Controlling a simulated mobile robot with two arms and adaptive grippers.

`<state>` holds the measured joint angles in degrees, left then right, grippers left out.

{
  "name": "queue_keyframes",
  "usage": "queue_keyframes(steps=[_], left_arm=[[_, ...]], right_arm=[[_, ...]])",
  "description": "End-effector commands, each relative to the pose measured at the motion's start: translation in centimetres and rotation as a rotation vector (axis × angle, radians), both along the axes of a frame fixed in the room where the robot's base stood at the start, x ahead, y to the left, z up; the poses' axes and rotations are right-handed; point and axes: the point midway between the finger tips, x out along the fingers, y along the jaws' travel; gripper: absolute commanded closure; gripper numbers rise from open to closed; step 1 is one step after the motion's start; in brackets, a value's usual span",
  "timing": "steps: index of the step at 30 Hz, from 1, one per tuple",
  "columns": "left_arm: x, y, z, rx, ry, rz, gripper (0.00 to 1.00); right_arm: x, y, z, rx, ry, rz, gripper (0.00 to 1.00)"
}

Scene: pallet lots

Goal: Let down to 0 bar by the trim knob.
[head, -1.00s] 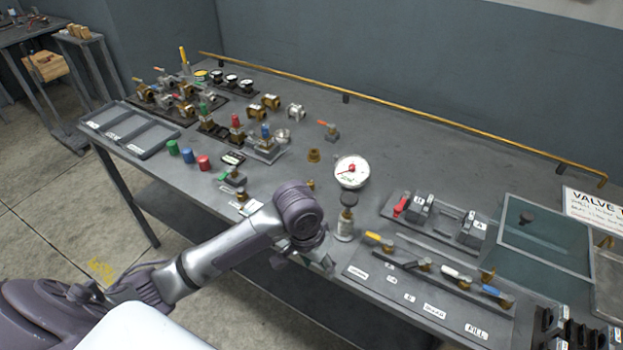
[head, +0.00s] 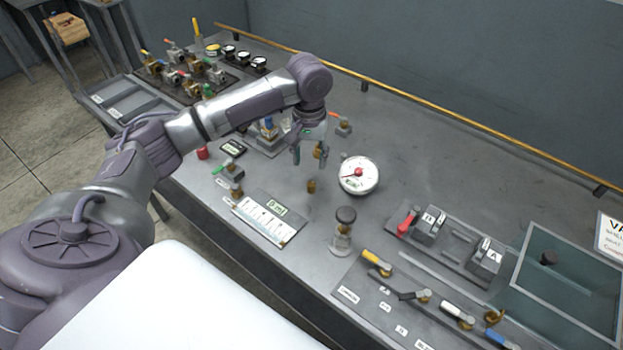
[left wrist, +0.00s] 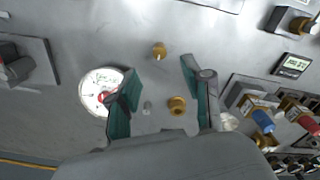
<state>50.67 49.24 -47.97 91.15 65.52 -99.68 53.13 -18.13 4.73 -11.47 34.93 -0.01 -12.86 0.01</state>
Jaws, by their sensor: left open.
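The round gauge (head: 358,175) has a white dial and a red mark left of its centre; it also shows in the left wrist view (left wrist: 101,92). A small brass knob-like piece (head: 311,185) stands at its left, and also shows in the left wrist view (left wrist: 160,50). A second brass piece (left wrist: 177,105) lies between my fingers in that view. I cannot tell which one is the trim knob. My left gripper (head: 309,155) points down left of the gauge, open; its fingers (left wrist: 158,75) hold nothing. One finger partly covers the gauge in the wrist view.
A glass-like cylinder with a dark top (head: 343,232) stands in front of the gauge. Levered valves (head: 422,296) line the front right. A small display box (head: 232,147) and a labelled panel (head: 265,220) are at left. A brass rail (head: 430,112) runs behind.

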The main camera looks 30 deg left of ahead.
Motion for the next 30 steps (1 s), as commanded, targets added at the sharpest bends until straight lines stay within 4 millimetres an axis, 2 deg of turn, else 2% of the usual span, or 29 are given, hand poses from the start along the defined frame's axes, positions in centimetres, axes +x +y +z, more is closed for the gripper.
queue_keyframes(steps=[2, 5, 12, 18, 26, 30], left_arm=[[-0.1, 0.0, -1.8, 0.001, 0.005, 0.001, 0.5], [-0.1, 0.0, -4.0, 0.001, 0.004, 0.0, 0.5], [0.0, -0.1, -7.8, 0.001, 0.001, -0.001, 0.5], [0.0, 0.0, -9.1, 0.001, -0.001, -0.002, 0.5], [0.1, -0.1, -9.2, 0.001, -0.002, -0.003, 0.5], [0.1, -0.1, -9.2, 0.001, -0.002, -0.003, 0.72]], right_arm=[[-0.8, 0.0, 0.3, 0.0, 0.011, 0.0, 1.0], [-0.5, 0.0, 0.5, 0.0, 0.006, 0.0, 1.0], [3.4, 0.4, 1.1, 0.008, -0.055, 0.0, 1.0], [3.1, 0.6, 1.1, 0.01, -0.049, -0.001, 1.0], [1.4, 0.5, 1.0, 0.007, -0.023, -0.001, 1.0], [1.3, 0.5, 1.0, 0.007, -0.021, -0.002, 1.0]])
